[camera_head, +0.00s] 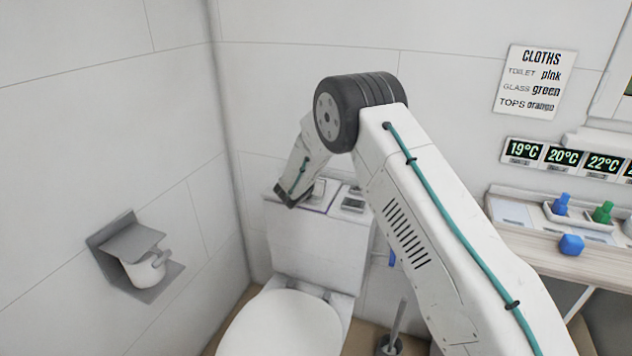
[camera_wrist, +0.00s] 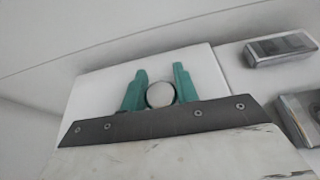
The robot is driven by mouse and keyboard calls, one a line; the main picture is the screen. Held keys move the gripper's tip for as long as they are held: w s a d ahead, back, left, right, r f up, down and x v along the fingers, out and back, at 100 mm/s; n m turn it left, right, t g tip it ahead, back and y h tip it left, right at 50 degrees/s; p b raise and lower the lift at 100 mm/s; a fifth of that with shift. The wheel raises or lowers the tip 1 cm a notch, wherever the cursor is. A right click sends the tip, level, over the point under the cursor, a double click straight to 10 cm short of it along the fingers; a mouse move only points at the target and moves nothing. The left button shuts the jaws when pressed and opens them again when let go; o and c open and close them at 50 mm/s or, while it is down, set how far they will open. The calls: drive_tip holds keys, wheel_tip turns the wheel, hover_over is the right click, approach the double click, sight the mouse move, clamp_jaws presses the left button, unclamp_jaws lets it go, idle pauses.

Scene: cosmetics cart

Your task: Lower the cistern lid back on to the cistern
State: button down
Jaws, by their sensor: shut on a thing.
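The cistern (camera_head: 315,240) stands behind the toilet bowl in the head view. The white cistern lid (camera_wrist: 210,80) fills the middle of the wrist view, with a round pale knob (camera_wrist: 160,94) on it. My gripper (camera_wrist: 160,88) is shut on this knob, one teal finger at each side. In the head view my wrist is over the left part of the cistern top, and the fingertips are hidden. A thin purplish line shows along the edge of the lid (camera_head: 327,196) there. I cannot tell whether the lid touches the cistern.
A toilet roll holder (camera_head: 135,250) is on the left wall. A toilet brush (camera_head: 392,340) stands right of the bowl. A counter (camera_head: 555,258) with coloured items is at right.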

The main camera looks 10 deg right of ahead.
drive_tip(key=shift+f, duration=0.4)
idle(0.5)
drive_tip(key=c, duration=1)
unclamp_jaws()
drive_tip(key=shift+f, duration=0.15)
drive_tip(key=v, duration=0.8)
drive_tip(key=shift+w, duration=0.1)
